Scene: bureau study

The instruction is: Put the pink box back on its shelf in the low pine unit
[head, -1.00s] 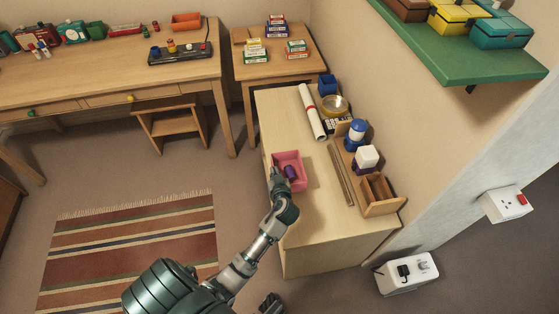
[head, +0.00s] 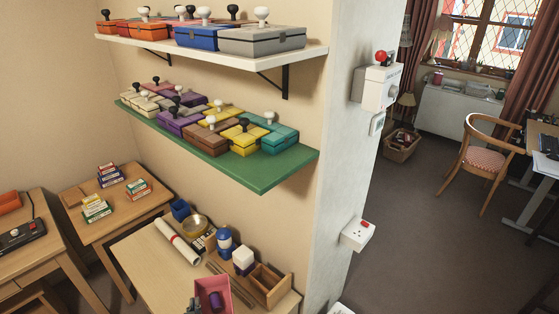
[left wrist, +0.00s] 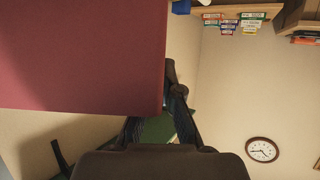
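My left gripper (head: 194,304) is barely visible at the box's left side. In the left wrist view the box (left wrist: 85,55) fills the upper left as a dark pink surface. The left gripper's fingers (left wrist: 154,118) are at its edge, one on each side, with one tip hidden behind it. The unit's shelves are not visible. My right gripper is out of view.
A green shelf (head: 262,178) with several coloured boxes juts from the wall above. A socket box (head: 358,234) is on the wall end.

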